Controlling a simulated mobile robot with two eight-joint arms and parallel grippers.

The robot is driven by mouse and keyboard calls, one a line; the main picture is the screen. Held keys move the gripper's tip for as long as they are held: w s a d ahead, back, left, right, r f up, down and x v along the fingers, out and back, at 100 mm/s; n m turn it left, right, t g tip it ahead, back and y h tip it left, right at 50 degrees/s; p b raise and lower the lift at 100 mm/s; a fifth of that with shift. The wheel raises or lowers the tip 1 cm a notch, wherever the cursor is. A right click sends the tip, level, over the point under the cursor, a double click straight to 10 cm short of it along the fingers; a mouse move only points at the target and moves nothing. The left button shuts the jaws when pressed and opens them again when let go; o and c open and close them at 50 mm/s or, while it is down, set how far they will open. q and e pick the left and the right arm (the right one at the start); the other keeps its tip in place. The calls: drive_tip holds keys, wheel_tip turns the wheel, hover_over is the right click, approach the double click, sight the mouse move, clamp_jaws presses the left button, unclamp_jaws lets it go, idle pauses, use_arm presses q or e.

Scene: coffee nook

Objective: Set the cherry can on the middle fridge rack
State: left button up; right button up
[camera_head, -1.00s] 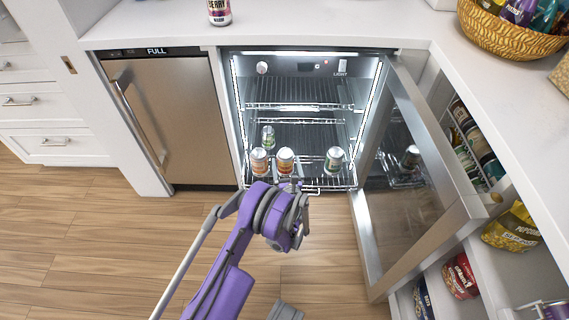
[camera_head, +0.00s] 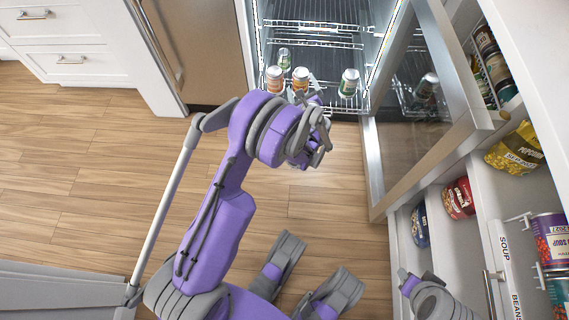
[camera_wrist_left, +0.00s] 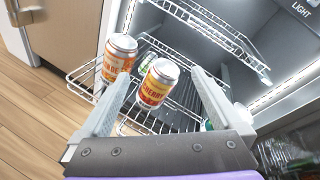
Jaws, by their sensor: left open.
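The cherry can (camera_wrist_left: 158,84), with a yellow and red label, stands on the lowest fridge rack (camera_wrist_left: 125,122). In the head view the can (camera_head: 300,77) is the right one of two orange-looking cans at the rack's front. My left gripper (camera_wrist_left: 160,76) is open, its fingers on either side of the can in the wrist view; no grip shows. In the head view my left gripper (camera_head: 318,135) is in front of the fridge opening. The middle rack (camera_head: 318,44) lies above and behind the cans and looks empty.
An orange-labelled can (camera_wrist_left: 118,57) stands close left of the cherry can. A green can (camera_head: 285,58) is behind, and another green-labelled can (camera_head: 348,83) stands to the right. The open fridge door (camera_head: 420,120) bounds the right side.

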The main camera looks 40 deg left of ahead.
use_arm(q)
drive_tip(key=s+d+r+n+g+h, duration=0.25)
drive_tip(key=s+r+n, duration=0.2)
drive_tip(key=s, duration=0.25)
drive_tip(key=s+d+r+n+g+h, duration=0.1)
drive_tip(key=s+d+r+n+g, duration=0.2)
drive_tip(key=s+n, duration=0.35)
drive_tip(key=s+d+n+h, duration=0.4)
drive_tip(key=s+d, duration=0.3)
drive_tip(key=s, duration=0.4)
drive_tip(key=s+d+r+n+h, duration=0.1)
drive_tip(key=s+d+n+h, duration=0.2)
drive_tip(key=s, duration=0.9)
drive_tip(key=d+n, duration=0.2)
drive_tip(key=d, duration=0.2)
drive_tip(key=shift+n+g+h, duration=0.3)
drive_tip(key=shift+g+h, duration=0.05)
drive_tip(key=shift+a, duration=0.1)
